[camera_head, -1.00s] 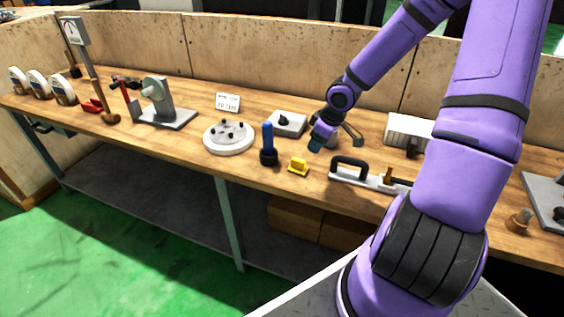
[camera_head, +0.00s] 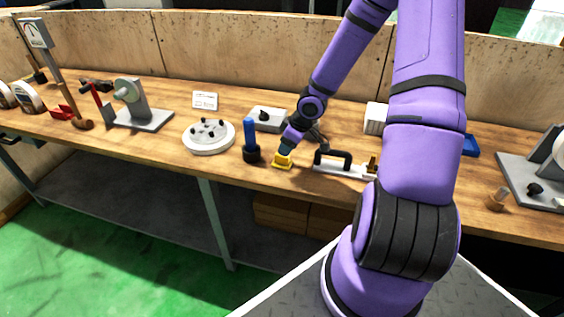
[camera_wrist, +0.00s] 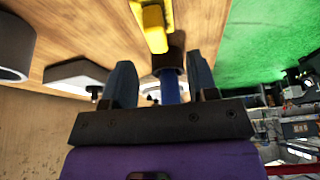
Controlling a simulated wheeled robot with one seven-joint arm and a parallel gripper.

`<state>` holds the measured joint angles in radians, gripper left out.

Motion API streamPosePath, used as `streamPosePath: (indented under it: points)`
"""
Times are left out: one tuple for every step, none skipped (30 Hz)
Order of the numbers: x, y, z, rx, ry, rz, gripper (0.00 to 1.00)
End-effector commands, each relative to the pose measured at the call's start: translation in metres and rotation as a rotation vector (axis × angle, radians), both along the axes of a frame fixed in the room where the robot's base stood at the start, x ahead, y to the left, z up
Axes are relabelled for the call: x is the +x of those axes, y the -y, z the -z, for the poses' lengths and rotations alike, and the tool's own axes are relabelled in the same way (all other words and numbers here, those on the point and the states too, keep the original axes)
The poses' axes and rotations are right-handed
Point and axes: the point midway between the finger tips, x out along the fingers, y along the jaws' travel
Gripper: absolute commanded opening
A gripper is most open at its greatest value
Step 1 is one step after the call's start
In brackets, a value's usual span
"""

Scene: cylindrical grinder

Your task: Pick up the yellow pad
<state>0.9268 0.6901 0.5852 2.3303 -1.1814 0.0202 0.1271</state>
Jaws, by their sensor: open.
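The yellow pad (camera_head: 282,163) lies on the wooden bench just right of the blue-handled tool with a black base (camera_head: 250,140). My gripper (camera_head: 288,147) is right above the pad in the head view and partly covers it. In the wrist view the yellow pad (camera_wrist: 154,28) shows at the top, beyond the fingertips. My gripper (camera_wrist: 162,78) has its two fingers apart with nothing held between them. The blue handle (camera_wrist: 170,85) appears between the fingers in the background. I cannot tell whether the fingers touch the pad.
A round white plate with black knobs (camera_head: 209,146) stands to the left. A grey block with a black knob (camera_head: 270,123) is behind. A white tool with a black handle (camera_head: 342,170) lies close on the right. The bench's front edge is near.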

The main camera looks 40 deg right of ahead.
Motion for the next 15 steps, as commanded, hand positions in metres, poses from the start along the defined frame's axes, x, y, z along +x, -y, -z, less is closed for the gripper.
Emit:
streamPosePath:
  points:
    - [0.001, -0.001, 0.002, -0.002, -0.001, -0.001, 0.53]
    - [0.001, -0.001, 0.003, -0.002, 0.0, -0.002, 0.53]
    - [0.002, -0.001, 0.004, -0.002, 0.0, -0.002, 0.53]
    - [0.002, -0.001, 0.005, -0.002, 0.0, -0.001, 0.53]
    - [0.002, -0.001, 0.005, -0.002, 0.001, -0.001, 0.53]
    - [0.003, -0.001, 0.006, -0.002, 0.001, -0.001, 0.53]
    - [0.003, -0.001, 0.006, -0.003, 0.001, -0.002, 0.53]
    - [0.003, -0.001, 0.007, -0.003, 0.001, -0.001, 0.53]
    - [0.003, -0.001, 0.007, -0.003, 0.001, -0.001, 0.53]
    - [0.003, -0.001, 0.008, -0.003, 0.001, -0.001, 0.53]
    - [0.003, -0.001, 0.008, -0.003, 0.001, -0.001, 0.53]
    - [0.004, -0.002, 0.01, -0.002, 0.0, -0.001, 0.53]
    - [0.004, -0.002, 0.011, -0.002, 0.001, -0.002, 0.53]
    - [0.005, -0.003, 0.013, -0.002, 0.0, -0.002, 0.53]
    - [0.005, -0.003, 0.015, -0.002, 0.0, -0.002, 0.53]
